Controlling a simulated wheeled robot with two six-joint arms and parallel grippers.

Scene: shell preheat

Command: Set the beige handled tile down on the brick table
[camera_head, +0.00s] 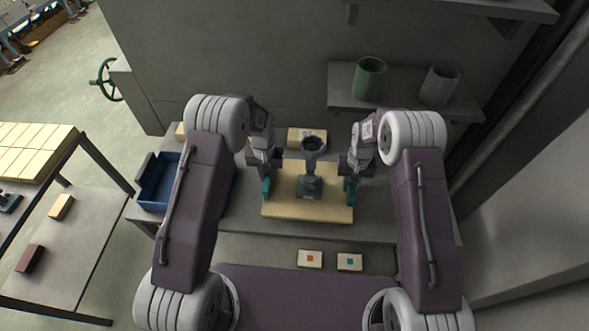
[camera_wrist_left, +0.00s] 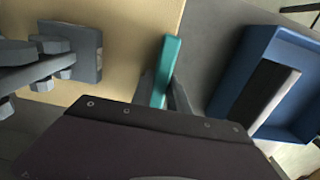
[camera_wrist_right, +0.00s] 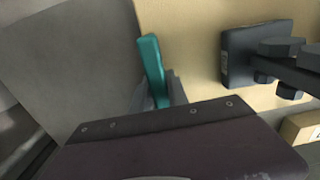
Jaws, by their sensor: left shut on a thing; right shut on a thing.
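The beige tile (camera_head: 283,207) is level over the grey bench, in front of me, with a teal handle on its left and right sides. A dark grey fitting (camera_head: 311,180) with a round cup-like top stands on its middle. My left gripper (camera_head: 266,184) is shut on the left teal handle (camera_wrist_left: 168,65). My right gripper (camera_head: 350,186) is shut on the right teal handle (camera_wrist_right: 151,62). I cannot tell whether the tile touches the bench. A grey table (camera_head: 82,238) at the left carries a beige brick (camera_head: 62,206) and a dark brown brick (camera_head: 29,258).
A blue bin (camera_head: 147,193) stands left of the tile. A beige block (camera_head: 299,134) lies behind it. A shelf above holds a green cup (camera_head: 369,80) and a grey cup (camera_head: 439,87).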

